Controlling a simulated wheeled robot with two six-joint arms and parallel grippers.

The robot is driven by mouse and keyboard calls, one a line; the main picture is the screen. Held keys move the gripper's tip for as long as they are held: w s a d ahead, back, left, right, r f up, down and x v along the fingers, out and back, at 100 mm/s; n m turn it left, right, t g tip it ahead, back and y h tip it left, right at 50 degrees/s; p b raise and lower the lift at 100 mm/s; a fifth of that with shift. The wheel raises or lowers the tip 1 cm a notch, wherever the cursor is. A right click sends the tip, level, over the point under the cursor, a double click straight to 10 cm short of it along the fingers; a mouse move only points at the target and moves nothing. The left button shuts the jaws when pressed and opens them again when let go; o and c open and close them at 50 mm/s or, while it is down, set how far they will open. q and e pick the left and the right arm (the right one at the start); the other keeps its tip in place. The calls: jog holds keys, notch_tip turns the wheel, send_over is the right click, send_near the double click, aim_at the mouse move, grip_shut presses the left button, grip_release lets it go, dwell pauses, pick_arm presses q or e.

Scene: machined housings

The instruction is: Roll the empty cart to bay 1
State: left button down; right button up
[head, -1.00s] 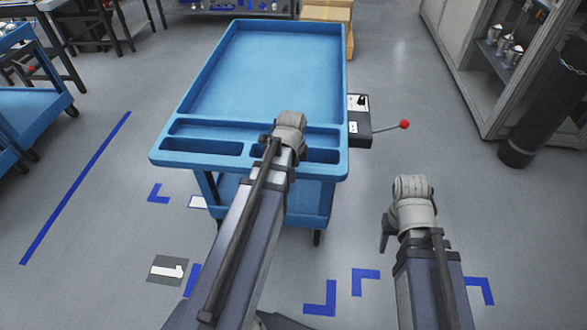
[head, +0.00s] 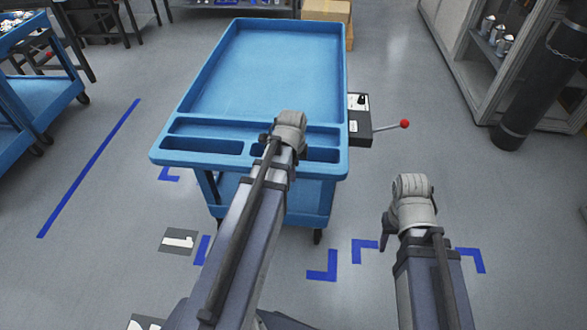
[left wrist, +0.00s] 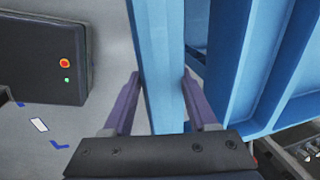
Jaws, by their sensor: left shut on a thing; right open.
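The blue cart (head: 262,75) stands straight ahead in the head view, with an empty top tray and empty small compartments along its near edge. My left arm reaches over that near edge; its fingers are hidden there in the head view. In the left wrist view my left gripper (left wrist: 161,78) is shut on a blue bar of the cart (left wrist: 160,110), one purple finger on each side. My right gripper (head: 388,236) hangs to the right of the cart, apart from it and empty; its fingers are mostly hidden. Blue corner marks (head: 322,266) and a floor sign (head: 178,241) lie near the cart.
A dark box with a red-knobbed lever (head: 404,124) is at the cart's right side. Another blue cart (head: 45,95) stands at left beyond a blue floor line (head: 90,165). A black cylinder (head: 540,85) and cabinet are at right. Cardboard boxes (head: 326,10) are behind.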

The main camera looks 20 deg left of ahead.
pick_arm(q)
jog(key=shift+w, duration=0.1)
jog(key=shift+c, duration=1)
grip_release()
jog(key=r+p, duration=0.2)
jog(key=s+r+p, duration=0.1)
jog(key=r+p, duration=0.4)
jog(key=shift+s+d+r+p, duration=0.25)
jog(key=shift+s+r+p, duration=0.05)
jog(key=shift+r+p, duration=0.05)
jog(key=s+d+n+g, duration=0.1)
jog(key=s+d+n, duration=0.4)
jog(key=d, duration=0.5)
jog(key=s+d+n+g, duration=0.1)
jog(key=s+d+n, duration=0.4)
jog(key=d, duration=0.6)
jog(key=shift+s+d+f+y, duration=0.2)
jog(key=shift+s+d+y, duration=0.1)
jog(key=shift+s, duration=0.25)
